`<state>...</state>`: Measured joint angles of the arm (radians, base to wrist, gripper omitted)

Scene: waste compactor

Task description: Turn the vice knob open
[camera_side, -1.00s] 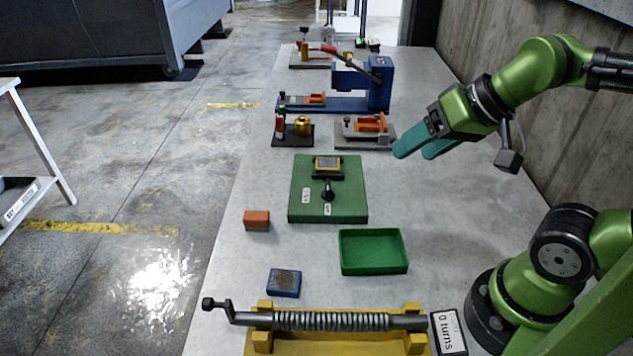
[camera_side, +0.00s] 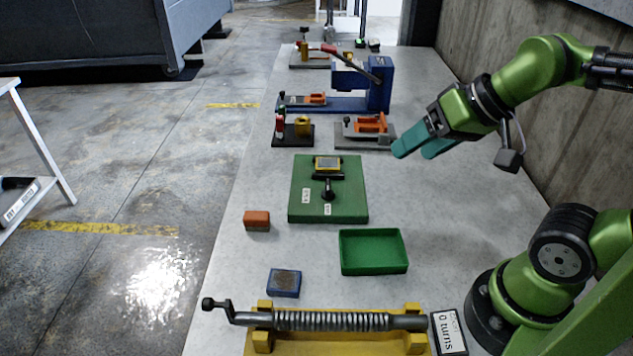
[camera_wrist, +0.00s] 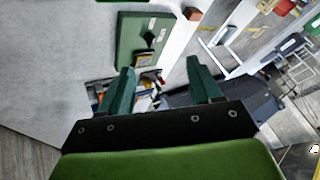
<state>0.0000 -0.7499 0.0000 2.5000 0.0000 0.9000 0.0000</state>
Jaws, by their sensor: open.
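A green board (camera_side: 300,205) lies mid-bench in the side view, with a black lever-like knob (camera_side: 328,190) in front of a black-and-yellow block (camera_side: 327,164). Two small white labels sit by the knob; I cannot read them. The board (camera_wrist: 128,38) and knob (camera_wrist: 150,38) also show in the wrist view, beyond the fingertips. I cannot tell for sure that this is the vice; a grey fixture with an orange part (camera_side: 370,123) stands behind it. My gripper (camera_side: 413,152) is open and empty, raised to the right of the board and touching nothing. Its two teal fingers (camera_wrist: 160,66) are spread apart.
A green tray (camera_side: 374,269), an orange block (camera_side: 257,220) and a blue block (camera_side: 284,282) lie nearer. A yellow-framed screw (camera_side: 340,346) with a turns display (camera_side: 449,333) is at the front. A blue press (camera_side: 378,85) stands behind. The bench right of the board is clear.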

